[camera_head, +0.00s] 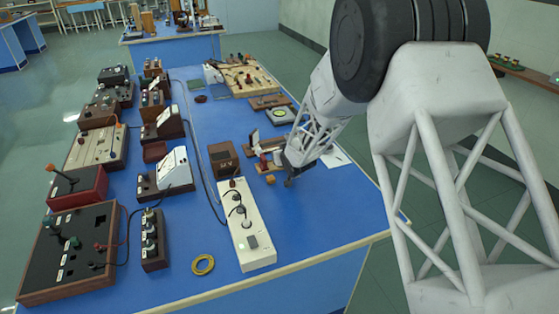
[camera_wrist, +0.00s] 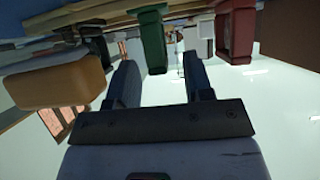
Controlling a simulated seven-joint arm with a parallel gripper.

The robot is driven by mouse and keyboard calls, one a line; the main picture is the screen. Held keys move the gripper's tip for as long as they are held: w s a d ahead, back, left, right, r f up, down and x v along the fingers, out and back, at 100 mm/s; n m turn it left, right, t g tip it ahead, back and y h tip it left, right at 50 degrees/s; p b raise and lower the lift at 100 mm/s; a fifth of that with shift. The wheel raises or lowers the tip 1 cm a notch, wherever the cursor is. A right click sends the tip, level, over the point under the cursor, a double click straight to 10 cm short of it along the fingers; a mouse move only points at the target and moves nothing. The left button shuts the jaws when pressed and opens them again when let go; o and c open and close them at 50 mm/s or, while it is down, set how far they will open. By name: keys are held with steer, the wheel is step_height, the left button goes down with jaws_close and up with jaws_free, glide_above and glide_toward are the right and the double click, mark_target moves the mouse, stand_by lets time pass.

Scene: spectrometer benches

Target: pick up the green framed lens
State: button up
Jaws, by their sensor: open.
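The green framed lens (camera_wrist: 153,40) shows in the wrist view at the top centre, its frame seen nearly edge-on. My gripper (camera_wrist: 160,64) is open, with its two dark fingers apart. In that picture the green frame lies between and just beyond the fingertips, nearer the left finger; I cannot tell whether they touch. Nothing is held. In the head view my gripper (camera_head: 288,182) is low over the blue bench, beside a small group of optical parts. The green lens cannot be made out there, likely hidden by my gripper or too small.
A red framed piece (camera_wrist: 236,36) is right of the green one, and a tan block (camera_wrist: 55,80) is left, close to the fingers. A white power strip box (camera_head: 250,240) and a brown box (camera_head: 223,159) stand nearby. Bare blue bench (camera_head: 310,225) lies in front.

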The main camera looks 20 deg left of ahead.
stand_by(0.6)
jaws_close()
